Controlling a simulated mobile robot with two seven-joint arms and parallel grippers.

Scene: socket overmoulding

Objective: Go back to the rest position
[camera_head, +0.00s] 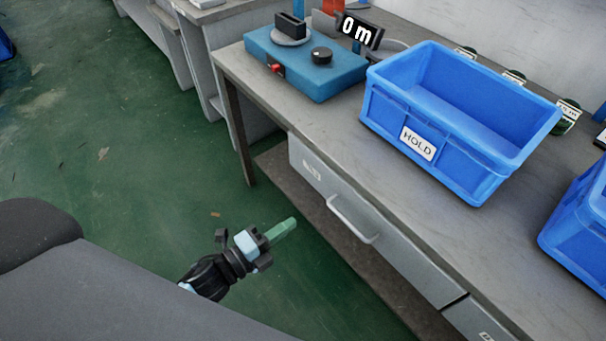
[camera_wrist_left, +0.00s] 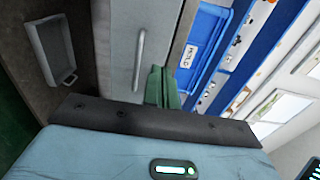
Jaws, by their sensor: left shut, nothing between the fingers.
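My left gripper (camera_head: 284,229) is in the lower middle of the head view, with green fingers. It is shut and empty, over the floor in front of the workbench and apart from it. Its fingers also show in the left wrist view (camera_wrist_left: 163,88), close together, with the drawer front and the blue bin beyond them. My right gripper is in neither view.
The grey workbench (camera_head: 290,105) has a drawer with a handle (camera_head: 353,220). On it stand an empty blue bin (camera_head: 440,165) labelled HOLD, a blue device (camera_head: 330,85) with a black knob, and a second blue bin (camera_head: 580,225). Open green floor (camera_head: 120,160) lies left.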

